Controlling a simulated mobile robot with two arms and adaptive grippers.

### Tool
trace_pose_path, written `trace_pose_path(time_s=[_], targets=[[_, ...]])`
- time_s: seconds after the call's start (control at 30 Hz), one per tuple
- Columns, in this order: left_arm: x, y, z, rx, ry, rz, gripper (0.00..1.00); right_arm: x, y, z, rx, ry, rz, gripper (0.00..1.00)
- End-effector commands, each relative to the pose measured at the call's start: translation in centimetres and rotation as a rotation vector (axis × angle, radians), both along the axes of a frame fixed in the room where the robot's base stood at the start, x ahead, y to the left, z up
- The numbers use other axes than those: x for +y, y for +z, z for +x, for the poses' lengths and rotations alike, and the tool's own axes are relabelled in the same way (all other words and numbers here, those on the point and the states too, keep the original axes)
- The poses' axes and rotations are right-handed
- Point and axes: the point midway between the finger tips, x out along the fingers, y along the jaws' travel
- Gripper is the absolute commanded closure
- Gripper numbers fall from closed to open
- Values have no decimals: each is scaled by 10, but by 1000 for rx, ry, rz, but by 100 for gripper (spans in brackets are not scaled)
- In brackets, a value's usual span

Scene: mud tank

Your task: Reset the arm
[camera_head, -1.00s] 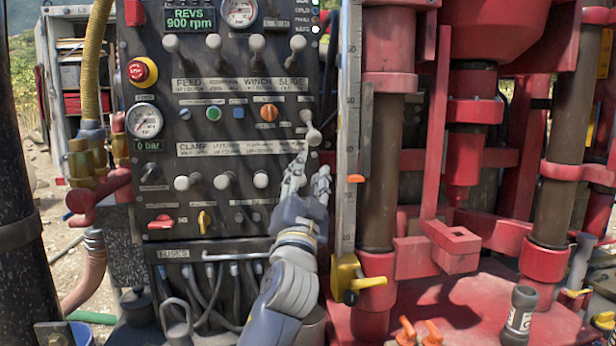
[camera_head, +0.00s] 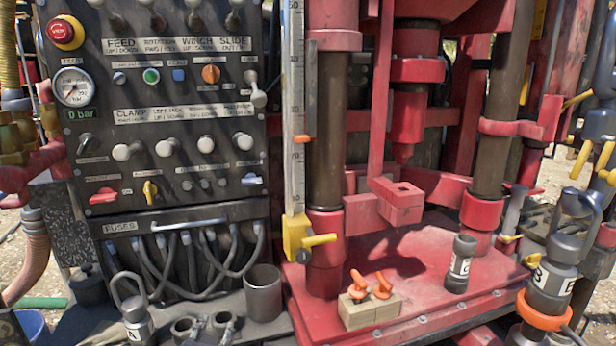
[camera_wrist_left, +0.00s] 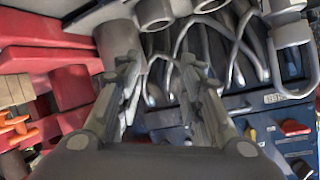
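My left gripper (camera_wrist_left: 160,82) shows only in the left wrist view. Its two jointed grey fingers are spread apart, with nothing held between them. Grey cables (camera_wrist_left: 185,55) and part of the dark control panel (camera_wrist_left: 255,130) lie behind the fingers in that view. In the head view, neither gripper shows. The control panel (camera_head: 100,205) with levers, knobs and a gauge (camera_head: 73,87) stands at the left there. The slide lever (camera_head: 257,95) is at the panel's right edge.
Red machinery (camera_head: 400,200) fills the middle. A wooden block (camera_head: 369,309) with orange pieces and a dark cylinder marked C (camera_head: 460,264) stand on the red deck (camera_head: 415,256). A grey cup (camera_head: 263,292) stands below the fuses.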

Motion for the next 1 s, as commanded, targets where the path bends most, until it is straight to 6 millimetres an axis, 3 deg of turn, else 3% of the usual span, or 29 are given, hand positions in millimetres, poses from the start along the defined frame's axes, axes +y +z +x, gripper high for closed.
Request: trace_pose_path(time_s=[0.03, 0.1, 0.2, 0.3, 0.5, 0.7, 1.0], targets=[[5, -31, -28, 86, 7, -26, 65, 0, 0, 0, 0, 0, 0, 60], [9, -66, -66, 204, 12, -62, 65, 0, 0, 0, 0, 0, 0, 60], [12, -106, -123, 362, 19, -106, 65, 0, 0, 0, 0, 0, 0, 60], [13, -133, -172, 492, 21, -141, 65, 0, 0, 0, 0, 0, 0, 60], [13, -160, -251, 689, 20, -185, 65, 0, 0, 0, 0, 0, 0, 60], [11, -173, -316, 850, 15, -216, 65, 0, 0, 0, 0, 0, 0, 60], [8, -246, -296, 871, 16, -211, 65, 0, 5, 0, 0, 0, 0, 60]])
